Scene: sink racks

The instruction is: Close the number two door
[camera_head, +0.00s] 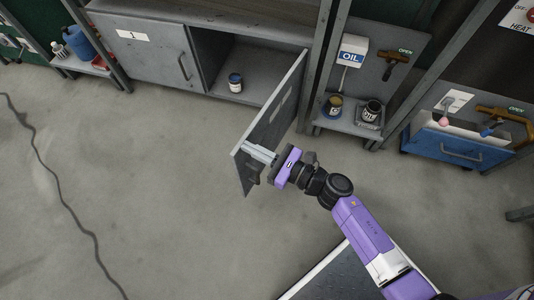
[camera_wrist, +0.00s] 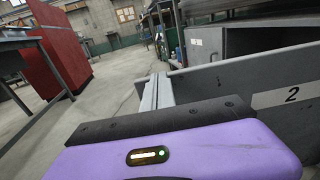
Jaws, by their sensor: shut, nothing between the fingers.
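The number two door (camera_head: 274,114) stands wide open, swung out from the right side of the lower cabinet. Its label "2" shows in the wrist view, where the grey door panel (camera_wrist: 235,75) runs across to the right. My gripper (camera_head: 248,152) is shut and empty at the door's free end, against or very close to its outer face; I cannot tell whether it touches. The gripper fingers also show in the wrist view (camera_wrist: 156,92), by the door's top edge.
The number one door (camera_head: 145,50) is closed on the left. A shelf (camera_head: 345,118) with two cans is right of the door, and a blue drawer (camera_head: 440,143) farther right. Floor left of the door is clear except a cable (camera_head: 62,200).

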